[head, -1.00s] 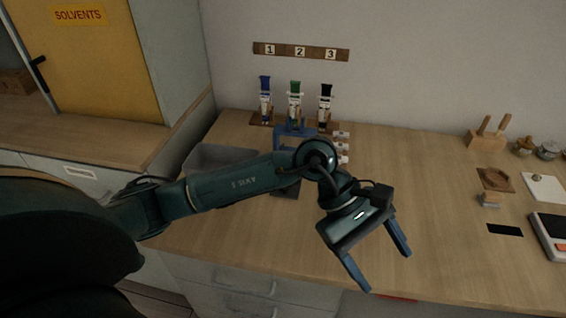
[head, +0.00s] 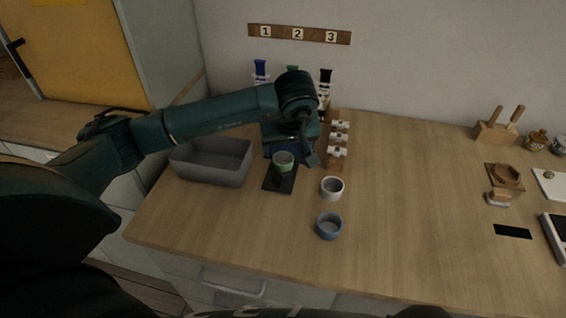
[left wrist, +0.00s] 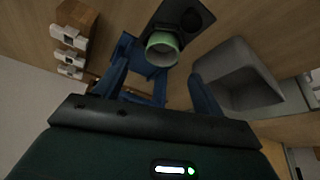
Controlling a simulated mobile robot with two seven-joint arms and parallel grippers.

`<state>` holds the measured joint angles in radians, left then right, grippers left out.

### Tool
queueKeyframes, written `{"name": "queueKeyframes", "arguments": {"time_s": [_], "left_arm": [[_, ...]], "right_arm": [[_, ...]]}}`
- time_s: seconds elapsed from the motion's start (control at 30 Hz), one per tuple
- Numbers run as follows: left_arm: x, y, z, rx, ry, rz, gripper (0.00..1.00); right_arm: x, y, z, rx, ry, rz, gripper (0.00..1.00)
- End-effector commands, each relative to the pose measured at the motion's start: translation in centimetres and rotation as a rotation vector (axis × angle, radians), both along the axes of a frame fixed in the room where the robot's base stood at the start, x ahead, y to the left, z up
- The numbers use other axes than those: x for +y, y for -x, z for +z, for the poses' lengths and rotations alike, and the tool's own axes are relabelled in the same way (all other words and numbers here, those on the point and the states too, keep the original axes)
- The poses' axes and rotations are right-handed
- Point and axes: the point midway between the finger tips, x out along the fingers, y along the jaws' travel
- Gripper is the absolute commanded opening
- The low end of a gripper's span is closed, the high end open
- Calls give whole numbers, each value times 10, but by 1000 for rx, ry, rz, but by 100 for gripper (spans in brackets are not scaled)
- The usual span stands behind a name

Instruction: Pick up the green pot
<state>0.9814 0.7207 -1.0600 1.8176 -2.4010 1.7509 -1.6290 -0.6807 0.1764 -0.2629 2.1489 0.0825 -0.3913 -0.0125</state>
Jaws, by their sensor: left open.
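The green pot (head: 284,158) sits on a black stand with a dark base (head: 280,184), left of the middle of the bench. In the left wrist view the green pot (left wrist: 162,47) shows just beyond my open fingers, roughly centred between them. My left gripper (left wrist: 160,72) is open, with nothing between its fingers. In the head view my left gripper (head: 290,146) is behind and above the pot, its fingers partly hidden by my wrist. I cannot tell whether a finger touches the pot. My right gripper is not in view.
A grey bin (head: 212,170) stands close left of the pot. A white pot (head: 332,188) and a blue-grey pot (head: 329,226) stand to the right. A wooden rack (head: 338,145) stands behind. The bench's centre right is clear.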

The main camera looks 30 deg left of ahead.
Motion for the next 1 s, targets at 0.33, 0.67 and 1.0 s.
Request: {"name": "queueKeyframes", "arguments": {"time_s": [0.33, 0.67, 1.0], "left_arm": [[10, -8, -41, 3, 2, 1, 70], [13, -13, -51, -1, 1, 0, 70], [13, -13, -51, -1, 1, 0, 45]], "right_arm": [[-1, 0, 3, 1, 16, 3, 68], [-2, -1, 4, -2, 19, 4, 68], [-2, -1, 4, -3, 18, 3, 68]]}}
